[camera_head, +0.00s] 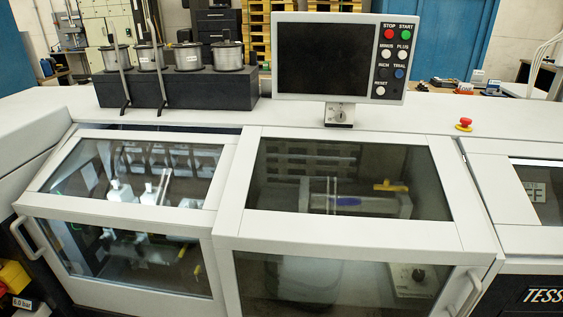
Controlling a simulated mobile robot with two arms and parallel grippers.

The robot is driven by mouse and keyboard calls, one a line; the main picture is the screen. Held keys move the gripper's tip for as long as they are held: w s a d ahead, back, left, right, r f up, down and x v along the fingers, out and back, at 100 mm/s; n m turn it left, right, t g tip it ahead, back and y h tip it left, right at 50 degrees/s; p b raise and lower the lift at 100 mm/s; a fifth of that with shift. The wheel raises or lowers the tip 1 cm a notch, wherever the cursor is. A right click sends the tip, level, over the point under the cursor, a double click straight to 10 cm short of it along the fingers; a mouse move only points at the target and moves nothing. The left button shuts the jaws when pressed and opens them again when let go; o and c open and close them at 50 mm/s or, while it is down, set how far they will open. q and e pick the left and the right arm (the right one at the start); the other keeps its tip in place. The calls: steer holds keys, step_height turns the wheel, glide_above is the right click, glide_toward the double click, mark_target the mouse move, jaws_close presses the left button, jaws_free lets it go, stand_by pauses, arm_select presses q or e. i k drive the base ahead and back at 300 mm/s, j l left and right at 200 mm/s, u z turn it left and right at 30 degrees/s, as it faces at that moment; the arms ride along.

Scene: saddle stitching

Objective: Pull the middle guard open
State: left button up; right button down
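The middle guard (340,232) is a white-framed cover with a sloping upper window and an upright lower window. It fills the lower centre and looks shut, with its top edge against the white machine top. Its grey bar handle (468,294) is on the front face at the lower right, partly cut off by the picture edge. Through the windows I see metal parts, a yellow lever and a blue piece. Neither of my grippers is in view.
A left guard (120,207) with its own handle (26,240) sits beside it. A right guard (500,148) is at the right edge. A control panel (338,58), red emergency button (464,124) and wire spools (187,56) stand on the machine top (420,115).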

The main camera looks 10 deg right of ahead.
mark_target(333, 223)
steer(key=l, duration=0.65)
steer(key=k+l, duration=0.15)
steer(key=l, duration=1.15)
